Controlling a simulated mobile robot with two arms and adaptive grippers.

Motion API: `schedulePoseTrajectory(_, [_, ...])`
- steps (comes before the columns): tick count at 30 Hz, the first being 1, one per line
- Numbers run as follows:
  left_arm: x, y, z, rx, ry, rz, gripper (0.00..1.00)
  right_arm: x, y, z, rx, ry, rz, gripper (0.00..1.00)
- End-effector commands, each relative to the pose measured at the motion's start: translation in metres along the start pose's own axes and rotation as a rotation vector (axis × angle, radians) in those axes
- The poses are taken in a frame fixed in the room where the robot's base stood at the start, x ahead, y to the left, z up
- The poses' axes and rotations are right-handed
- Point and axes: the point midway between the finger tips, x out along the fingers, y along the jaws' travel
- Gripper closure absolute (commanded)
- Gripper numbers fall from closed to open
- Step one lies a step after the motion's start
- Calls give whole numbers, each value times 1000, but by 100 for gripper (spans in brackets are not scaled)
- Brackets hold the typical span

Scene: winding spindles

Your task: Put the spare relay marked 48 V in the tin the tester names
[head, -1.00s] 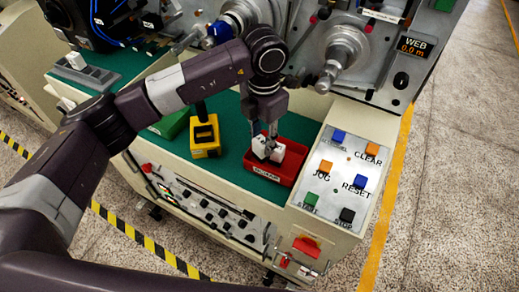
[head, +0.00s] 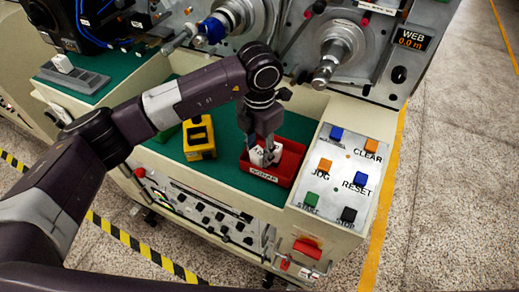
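My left gripper (head: 262,146) points down into the red tin (head: 290,172), whose front label appears to read SCRAP. Its fingers are around a white relay (head: 263,156) with dark marking, too small to read surely. The relay is inside the tin's outline; whether it touches the floor is hidden. The yellow tester (head: 199,141) stands left of the red tin on the green mat; its display cannot be read from here. My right gripper is out of view.
Right of the red tin is a sloped button panel (head: 338,178) with JOG, CLEAR, RESET, START and STOP. Metal spindles (head: 330,62) stick out behind. A grey rack (head: 75,77) with a white block (head: 62,62) sits at far left. Green mat lies bare between tester and red tin.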

Motion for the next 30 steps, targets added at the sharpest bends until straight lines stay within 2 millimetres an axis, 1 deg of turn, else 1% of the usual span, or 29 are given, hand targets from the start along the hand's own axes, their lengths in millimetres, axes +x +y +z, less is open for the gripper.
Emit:
schedulePoseTrajectory(4, [-6, 0, 0, 0, 0, 0, 64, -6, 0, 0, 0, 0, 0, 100])
schedulePoseTrajectory(5, [-7, 0, 1, 0, -3, 1, 64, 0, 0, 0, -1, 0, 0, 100])
schedulePoseTrajectory(7, [-17, 1, 2, 0, -6, 3, 64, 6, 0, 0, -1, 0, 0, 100])
schedulePoseTrajectory(15, [-76, 0, 1, 1, -5, 3, 64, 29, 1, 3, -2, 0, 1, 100])
schedulePoseTrajectory(18, [-95, 1, 1, 0, -5, 3, 64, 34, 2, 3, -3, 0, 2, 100])
schedulePoseTrajectory(21, [-109, 0, 1, 0, -2, 2, 64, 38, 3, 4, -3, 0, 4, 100])
schedulePoseTrajectory(24, [-118, 0, 1, 0, -2, 1, 64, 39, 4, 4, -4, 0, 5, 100])
schedulePoseTrajectory(30, [-123, 0, 0, 0, 0, 0, 64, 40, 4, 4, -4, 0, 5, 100])
